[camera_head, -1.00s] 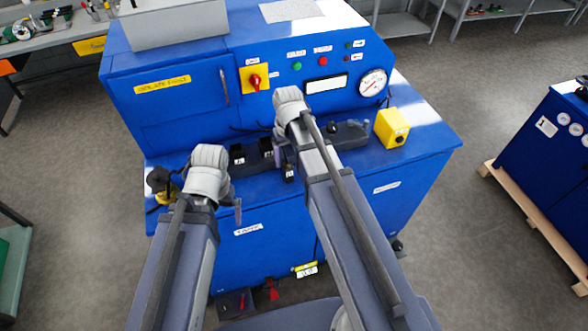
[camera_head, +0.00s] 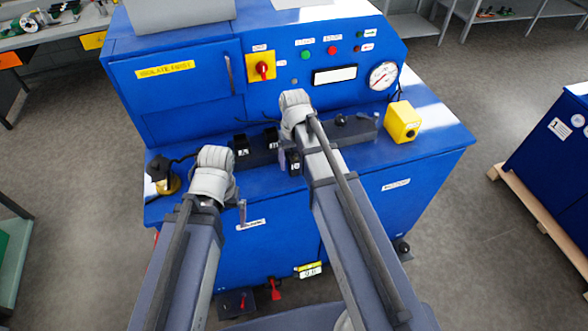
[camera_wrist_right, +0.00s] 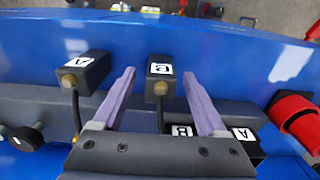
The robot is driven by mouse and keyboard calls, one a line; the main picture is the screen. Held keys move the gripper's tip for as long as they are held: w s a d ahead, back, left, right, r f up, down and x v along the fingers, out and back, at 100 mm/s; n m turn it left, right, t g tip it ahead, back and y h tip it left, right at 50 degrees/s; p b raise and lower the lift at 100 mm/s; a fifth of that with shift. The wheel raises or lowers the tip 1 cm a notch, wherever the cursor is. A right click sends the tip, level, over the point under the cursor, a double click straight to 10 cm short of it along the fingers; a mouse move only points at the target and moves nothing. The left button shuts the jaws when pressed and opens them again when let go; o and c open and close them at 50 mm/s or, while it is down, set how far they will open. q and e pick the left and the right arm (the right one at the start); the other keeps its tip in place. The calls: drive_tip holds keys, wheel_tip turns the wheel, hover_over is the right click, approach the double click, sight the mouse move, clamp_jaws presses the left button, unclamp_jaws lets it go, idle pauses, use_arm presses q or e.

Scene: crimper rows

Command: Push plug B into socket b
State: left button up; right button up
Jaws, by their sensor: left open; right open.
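Plug B (camera_wrist_right: 158,88) is a black block with a white B label and a brass cable end. It stands between the two purple fingers of my right gripper (camera_wrist_right: 159,74), with gaps on both sides. The gripper is open. In the head view, plug B (camera_head: 294,163) shows in front of the dark strip, beside a finger of my right gripper (camera_head: 288,160). Socket b (camera_wrist_right: 182,131), labelled B, is partly hidden by the gripper base in the wrist view. It also shows in the head view (camera_head: 270,142). My left gripper (camera_head: 240,213) is open near the bench's front edge, apart from the plugs.
Plug A (camera_wrist_right: 88,68) stands left of plug B in the wrist view. Socket A (camera_wrist_right: 243,137) is beside socket b. A red and black part (camera_wrist_right: 296,117) is at the right. In the head view, a yellow box (camera_head: 403,122) stands right of the dark strip (camera_head: 357,128).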

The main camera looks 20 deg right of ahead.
wheel_tip(320, 180, down, 3)
drive_tip(key=shift+r+b, duration=0.1)
drive_tip(key=shift+b, duration=0.75)
use_arm(q)
wheel_tip(320, 180, down, 3)
drive_tip(key=shift+r, duration=0.2)
use_arm(e)
drive_tip(key=shift+r, duration=0.1)
drive_tip(key=shift+c, duration=0.3)
clamp_jaws()
